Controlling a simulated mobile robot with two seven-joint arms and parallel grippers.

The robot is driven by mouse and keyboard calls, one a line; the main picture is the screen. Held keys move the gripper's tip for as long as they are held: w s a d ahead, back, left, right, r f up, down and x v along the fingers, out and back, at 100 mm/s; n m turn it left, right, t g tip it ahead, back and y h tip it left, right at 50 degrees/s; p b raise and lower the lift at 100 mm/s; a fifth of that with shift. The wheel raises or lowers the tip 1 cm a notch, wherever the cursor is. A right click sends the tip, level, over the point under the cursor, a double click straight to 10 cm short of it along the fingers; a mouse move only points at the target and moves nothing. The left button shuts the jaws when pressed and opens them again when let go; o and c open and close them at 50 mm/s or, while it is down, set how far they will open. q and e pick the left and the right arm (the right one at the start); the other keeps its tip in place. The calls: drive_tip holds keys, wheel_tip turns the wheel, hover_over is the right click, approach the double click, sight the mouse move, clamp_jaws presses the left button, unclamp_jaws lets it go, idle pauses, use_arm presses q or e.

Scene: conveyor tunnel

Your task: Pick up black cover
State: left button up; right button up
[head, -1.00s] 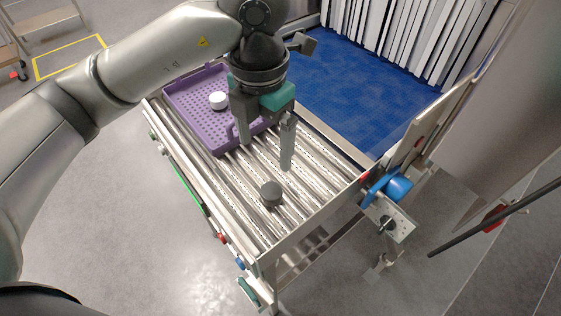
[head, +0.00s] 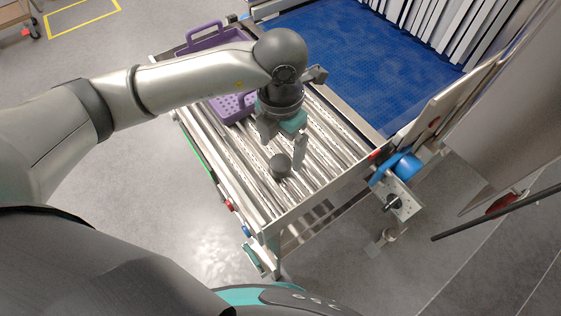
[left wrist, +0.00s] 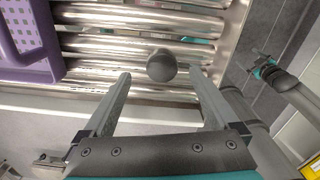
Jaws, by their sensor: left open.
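The black cover (head: 280,166) is a small dark round piece lying on the metal rollers near the front of the conveyor. My left gripper (head: 283,158) is open and points down close above it. In the left wrist view the cover (left wrist: 161,65) lies just beyond the fingertips of the gripper (left wrist: 160,76), roughly centred between the two fingers. Nothing is held between the fingers. My right gripper is not seen.
A purple perforated tray (head: 228,106) sits on the rollers at the back left, partly hidden by my arm. The blue belt (head: 340,70) lies behind the rollers. A metal side rail (head: 325,190) edges the conveyor's front. A blue part (head: 405,166) stands at the right.

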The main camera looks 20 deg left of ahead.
sight(282, 161)
use_arm(q)
drive_tip(key=shift+d+f, duration=0.15)
drive_tip(key=shift+f, duration=1.75)
drive_tip(key=c, duration=1.5)
